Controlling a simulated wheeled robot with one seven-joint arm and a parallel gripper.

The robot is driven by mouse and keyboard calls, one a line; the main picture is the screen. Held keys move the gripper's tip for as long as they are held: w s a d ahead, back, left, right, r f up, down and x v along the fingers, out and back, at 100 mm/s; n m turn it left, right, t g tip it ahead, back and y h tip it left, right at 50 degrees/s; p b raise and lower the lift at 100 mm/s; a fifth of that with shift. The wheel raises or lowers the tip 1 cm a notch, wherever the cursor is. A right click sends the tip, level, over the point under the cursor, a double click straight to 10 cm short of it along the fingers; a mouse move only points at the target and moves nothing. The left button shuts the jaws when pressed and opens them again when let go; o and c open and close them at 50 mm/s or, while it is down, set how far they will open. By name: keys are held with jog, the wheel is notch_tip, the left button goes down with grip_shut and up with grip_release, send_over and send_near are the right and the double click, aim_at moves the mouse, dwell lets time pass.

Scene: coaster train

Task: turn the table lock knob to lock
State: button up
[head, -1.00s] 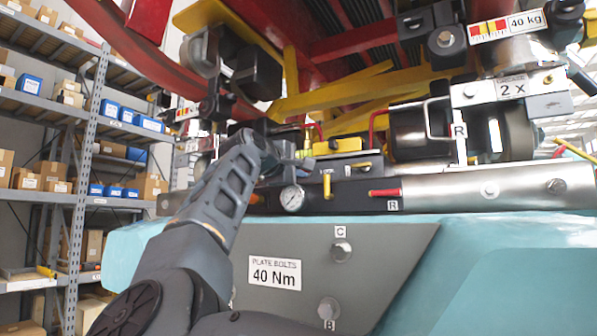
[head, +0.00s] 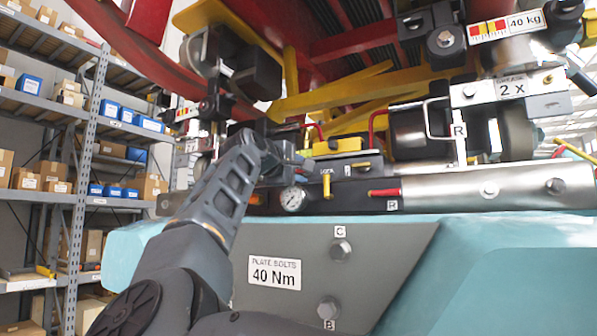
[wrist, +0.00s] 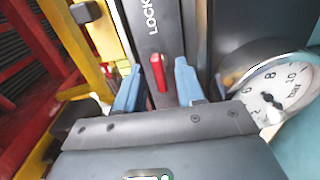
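The lock knob (wrist: 157,72) is a small red handle on a dark panel marked LOCK (wrist: 151,18) in the wrist view. It lies roughly in line with the lettering. My gripper (wrist: 158,85) is open, with one blue fingertip on each side of the knob and a gap showing on both sides. In the head view my gripper (head: 297,162) reaches to the left part of the dark panel, beside a small LOCK label (head: 326,170). The knob is not clearly visible there, behind my gripper.
A pressure gauge (head: 292,198) sits just below my gripper and right of it in the wrist view (wrist: 270,97). A yellow handle (head: 327,185) and a red handle (head: 384,192) are to the right. Yellow and red steelwork hangs above. Shelves (head: 75,140) stand at left.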

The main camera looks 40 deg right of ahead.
jog(key=shift+a, duration=0.1)
jog(key=b+v, duration=0.1)
jog(key=v, duration=0.6)
jog(key=shift+s+a+b, duration=0.15)
jog(key=shift+a+b, duration=0.1)
jog(key=shift+b, duration=0.05)
